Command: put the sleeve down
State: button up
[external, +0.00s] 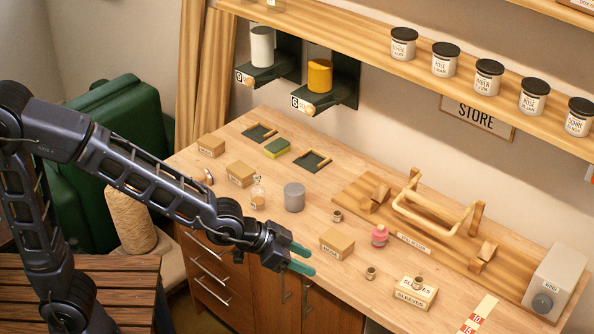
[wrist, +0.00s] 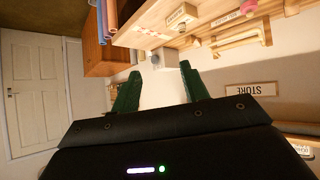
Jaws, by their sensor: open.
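My gripper (external: 311,261) is open, with nothing between its green fingers, in front of the table's front edge in the external view. Its spread fingers also show in the wrist view (wrist: 161,82). One small brownish metal sleeve (external: 370,273) stands on the table, right of the gripper. Another similar sleeve (external: 337,215) stands farther back. A third small ring-like piece (external: 418,283) sits on top of the box labelled SLEEVES (external: 414,295), at the front right.
A small cardboard box (external: 337,243) and a pink-topped item (external: 379,236) stand near the sleeves. A grey cylinder (external: 294,197) is behind the gripper. A wooden frame with a handle (external: 435,222) fills the back right. Bare tabletop (external: 330,285) lies left of the front sleeve.

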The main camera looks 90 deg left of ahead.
jog(key=s+r+g, duration=0.2)
jog(key=s+g, duration=0.1)
jog(key=s, duration=1.4)
jog(key=s+d+r+m+g, duration=0.1)
jog(key=s+r+g, duration=0.1)
jog(key=s, duration=1.5)
jog(key=shift+s+d+r+g, duration=0.2)
jog(key=shift+s+r+g, duration=0.1)
jog(key=shift+s+g, duration=0.1)
dwell(4.2)
